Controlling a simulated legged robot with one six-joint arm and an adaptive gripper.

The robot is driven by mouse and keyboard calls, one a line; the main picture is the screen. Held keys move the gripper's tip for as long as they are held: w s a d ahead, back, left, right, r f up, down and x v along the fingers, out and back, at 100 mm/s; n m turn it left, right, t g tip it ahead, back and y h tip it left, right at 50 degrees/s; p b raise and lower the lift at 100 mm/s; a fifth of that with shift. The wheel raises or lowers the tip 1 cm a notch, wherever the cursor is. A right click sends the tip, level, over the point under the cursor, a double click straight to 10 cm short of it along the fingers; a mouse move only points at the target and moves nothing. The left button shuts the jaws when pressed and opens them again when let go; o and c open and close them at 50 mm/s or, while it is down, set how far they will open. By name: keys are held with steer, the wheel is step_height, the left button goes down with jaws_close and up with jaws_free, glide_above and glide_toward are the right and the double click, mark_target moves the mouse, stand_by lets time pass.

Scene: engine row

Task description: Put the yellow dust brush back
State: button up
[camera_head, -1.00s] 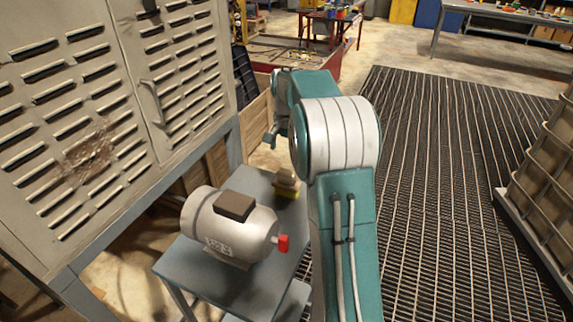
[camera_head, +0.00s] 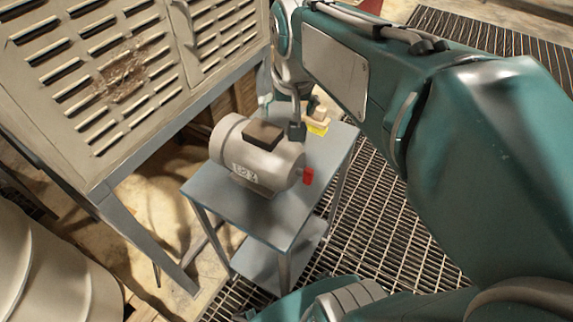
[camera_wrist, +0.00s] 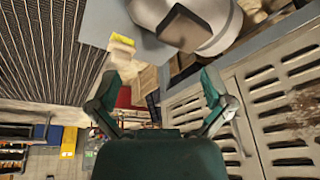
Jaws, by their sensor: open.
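The dust brush (camera_head: 317,126), with yellow bristles and a tan body, rests on the small grey table (camera_head: 232,197) behind the motor. It also shows in the wrist view (camera_wrist: 122,41), near the table edge at upper left. My gripper (camera_head: 281,116) is at the far side of the motor, close to the brush in the head view. In the wrist view my gripper (camera_wrist: 160,76) has its fingers spread wide with nothing between them. The brush lies outside the fingers, beyond the left one in that picture.
A grey motor (camera_head: 258,154) with a dark box on top and a red shaft end (camera_head: 308,176) fills much of the table. A vented cabinet (camera_head: 110,75) stands close at the left. Open grating (camera_head: 385,215) lies right of the table.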

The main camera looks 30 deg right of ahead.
steer(key=s+a+f+n+t, duration=0.1)
steer(key=s+a+f+n, duration=0.1)
steer(key=s, duration=0.3)
steer(key=s+a+f+n, duration=0.1)
steer(key=s+a+f, duration=0.1)
steer(key=s, duration=0.4)
steer(key=shift+a+n+t+y, duration=0.3)
steer(key=shift+a+n+t, duration=0.05)
steer(key=shift+n+t, duration=0.05)
steer(key=shift+w+r, duration=0.1)
stand_by(0.4)
